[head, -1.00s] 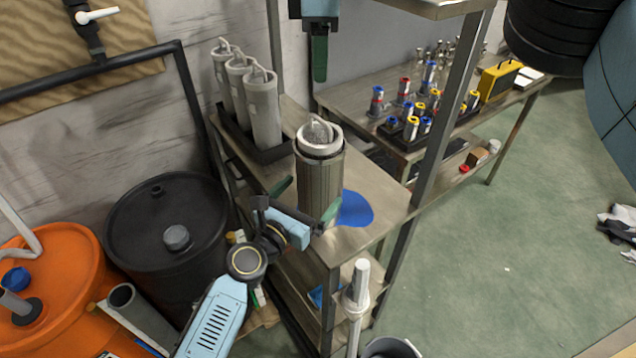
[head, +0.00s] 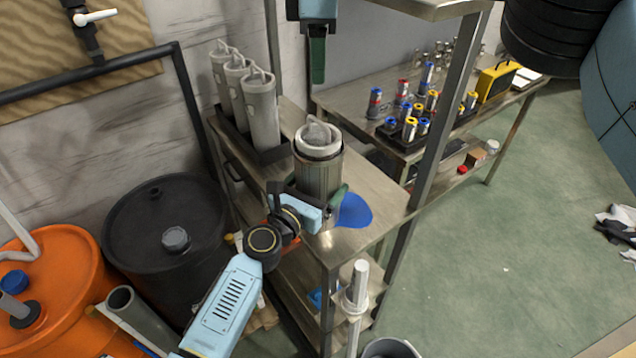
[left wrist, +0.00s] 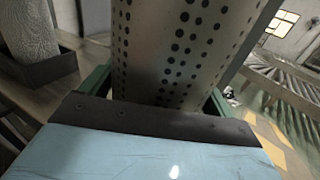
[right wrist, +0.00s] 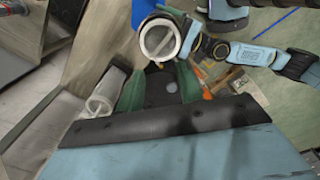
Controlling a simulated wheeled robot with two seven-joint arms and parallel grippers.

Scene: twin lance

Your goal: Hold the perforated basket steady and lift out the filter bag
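The perforated basket (head: 318,178) is a grey metal cylinder standing upright on the steel bench. The pale filter bag (head: 318,138) sits inside it, its top showing above the rim. My left gripper (head: 315,192) is low at the basket, a green finger on either side. The left wrist view shows the basket's holed wall (left wrist: 185,50) filling the space between the fingers; I cannot tell whether they press on it. My right gripper (head: 318,60) is empty above the bench, pointing down. Its fingers (right wrist: 160,85) stand apart. The right wrist view shows the bag's top (right wrist: 160,40) beyond them.
Several grey filter cylinders (head: 262,108) stand in a dark tray behind the basket. A blue patch (head: 353,212) lies right of it. A steel post (head: 447,120) rises at the bench's right. Drums (head: 165,235) stand at left. A rear table (head: 380,105) holds small bottles.

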